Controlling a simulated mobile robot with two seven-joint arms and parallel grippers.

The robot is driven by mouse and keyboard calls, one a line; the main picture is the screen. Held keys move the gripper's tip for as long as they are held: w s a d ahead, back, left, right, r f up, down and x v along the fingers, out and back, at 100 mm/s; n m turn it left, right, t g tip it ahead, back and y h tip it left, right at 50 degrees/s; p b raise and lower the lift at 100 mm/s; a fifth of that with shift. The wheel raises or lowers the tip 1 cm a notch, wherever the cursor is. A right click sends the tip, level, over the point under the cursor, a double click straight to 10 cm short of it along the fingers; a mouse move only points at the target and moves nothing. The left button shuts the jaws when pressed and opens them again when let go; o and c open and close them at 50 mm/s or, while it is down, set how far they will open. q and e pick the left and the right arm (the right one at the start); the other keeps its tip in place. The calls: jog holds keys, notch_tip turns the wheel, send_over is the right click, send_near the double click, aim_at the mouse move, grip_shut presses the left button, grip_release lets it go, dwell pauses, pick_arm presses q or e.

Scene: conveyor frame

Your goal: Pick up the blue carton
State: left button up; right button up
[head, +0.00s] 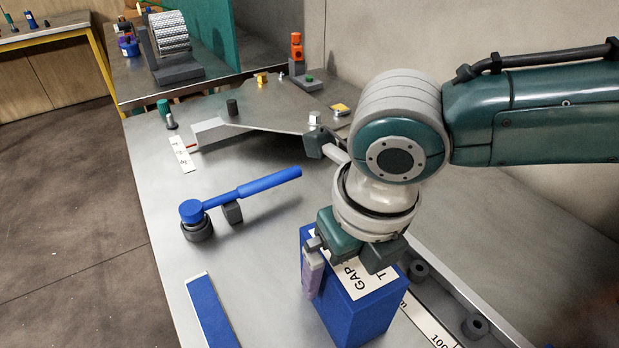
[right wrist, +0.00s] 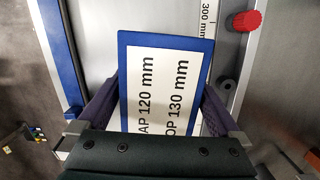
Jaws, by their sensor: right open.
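The blue carton (head: 368,318) stands upright on the grey metal bench, with a white printed label on its top. It also shows in the right wrist view (right wrist: 208,47), between the two purple fingers. My right gripper (head: 345,268) points down over the carton. Its fingers are open, with one finger beside the carton's left side; the far finger is mostly hidden in the head view. The right wrist view shows my right gripper (right wrist: 160,95) with a finger on each side of the carton; I cannot tell whether they touch it. My left gripper is not in view.
A blue bar (head: 212,312) lies left of the carton. A dark rail with a white scale (head: 428,322) runs close along its right. A blue-handled tool (head: 240,194) and a metal plate (head: 265,108) are further back. The bench between tool and carton is clear.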

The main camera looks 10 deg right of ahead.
jog(key=shift+f, duration=0.1)
dwell(0.3)
jog(key=c, duration=1.1)
